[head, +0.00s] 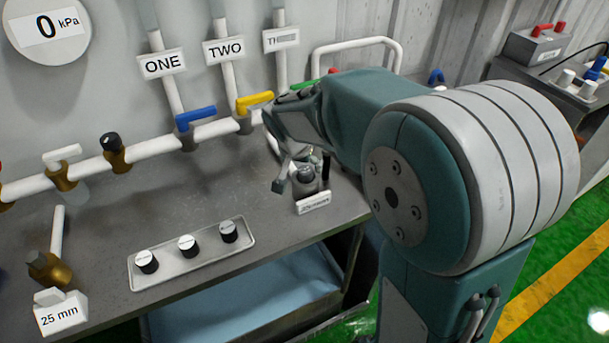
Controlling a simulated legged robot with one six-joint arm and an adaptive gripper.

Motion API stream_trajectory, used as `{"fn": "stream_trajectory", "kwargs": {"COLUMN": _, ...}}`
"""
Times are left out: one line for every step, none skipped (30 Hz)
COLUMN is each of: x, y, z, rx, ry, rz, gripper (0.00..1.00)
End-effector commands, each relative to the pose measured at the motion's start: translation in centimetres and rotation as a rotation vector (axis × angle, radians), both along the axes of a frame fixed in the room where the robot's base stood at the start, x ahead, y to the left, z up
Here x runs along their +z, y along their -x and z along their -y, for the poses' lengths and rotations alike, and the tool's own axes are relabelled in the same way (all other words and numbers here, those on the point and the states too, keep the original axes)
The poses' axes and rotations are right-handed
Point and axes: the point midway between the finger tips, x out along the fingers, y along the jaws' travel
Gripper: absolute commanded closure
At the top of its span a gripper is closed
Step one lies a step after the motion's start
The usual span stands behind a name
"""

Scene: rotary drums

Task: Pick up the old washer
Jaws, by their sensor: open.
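My gripper (302,176) is over the grey bench, just above a small dark metal fitting (309,184). One fingertip shows to the left of the fitting. The other side is partly hidden by my arm. The jaws are open, and I cannot tell whether they touch the fitting. I cannot make out the old washer; it may be too small to see or hidden by the gripper. A small white label (313,202) stands in front of the fitting, its text too blurred to read.
A metal tray (205,262) with three black-and-white knobs lies on the bench (110,235). Behind run white pipes with a blue valve handle (195,117) and a yellow one (254,101). A "25 mm" block (61,314) is front left. Bare bench lies between the tray and pipes.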

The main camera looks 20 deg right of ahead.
Motion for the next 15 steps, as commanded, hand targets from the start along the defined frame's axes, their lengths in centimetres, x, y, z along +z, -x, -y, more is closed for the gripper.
{"fn": "stream_trajectory", "kwargs": {"x": -1.0, "y": -0.2, "z": 0.4, "rx": -0.002, "ry": 0.001, "rz": -0.005, "gripper": 0.07}}
{"fn": "stream_trajectory", "kwargs": {"x": -1.4, "y": -0.3, "z": 0.5, "rx": -0.002, "ry": 0.000, "rz": -0.005, "gripper": 0.07}}
{"fn": "stream_trajectory", "kwargs": {"x": -1.9, "y": -0.5, "z": 0.6, "rx": -0.001, "ry": 0.001, "rz": -0.004, "gripper": 0.07}}
{"fn": "stream_trajectory", "kwargs": {"x": -2.3, "y": -0.7, "z": 0.7, "rx": -0.001, "ry": 0.001, "rz": -0.004, "gripper": 0.07}}
{"fn": "stream_trajectory", "kwargs": {"x": -2.5, "y": -0.8, "z": 0.8, "rx": -0.001, "ry": 0.000, "rz": -0.003, "gripper": 0.07}}
{"fn": "stream_trajectory", "kwargs": {"x": -2.8, "y": -0.9, "z": 0.9, "rx": 0.000, "ry": 0.000, "rz": -0.001, "gripper": 0.07}}
{"fn": "stream_trajectory", "kwargs": {"x": -3.0, "y": -1.0, "z": 0.9, "rx": 0.000, "ry": 0.000, "rz": -0.001, "gripper": 0.07}}
{"fn": "stream_trajectory", "kwargs": {"x": -3.1, "y": -1.0, "z": 1.0, "rx": 0.000, "ry": 0.000, "rz": -0.001, "gripper": 0.07}}
{"fn": "stream_trajectory", "kwargs": {"x": -3.2, "y": -1.0, "z": 1.0, "rx": 0.000, "ry": -0.001, "rz": -0.001, "gripper": 0.07}}
{"fn": "stream_trajectory", "kwargs": {"x": -3.2, "y": -1.0, "z": 1.0, "rx": 0.000, "ry": -0.001, "rz": -0.001, "gripper": 0.07}}
{"fn": "stream_trajectory", "kwargs": {"x": -3.2, "y": -1.0, "z": 1.0, "rx": 0.000, "ry": 0.000, "rz": 0.000, "gripper": 0.07}}
{"fn": "stream_trajectory", "kwargs": {"x": -3.1, "y": -1.0, "z": 0.9, "rx": 0.000, "ry": 0.000, "rz": 0.000, "gripper": 0.07}}
{"fn": "stream_trajectory", "kwargs": {"x": -3.2, "y": -1.0, "z": 0.9, "rx": 0.000, "ry": 0.000, "rz": 0.000, "gripper": 0.07}}
{"fn": "stream_trajectory", "kwargs": {"x": -3.1, "y": -1.0, "z": 0.9, "rx": 0.000, "ry": 0.000, "rz": 0.000, "gripper": 0.07}}
{"fn": "stream_trajectory", "kwargs": {"x": -3.1, "y": -1.0, "z": 0.9, "rx": 0.000, "ry": 0.000, "rz": 0.000, "gripper": 0.16}}
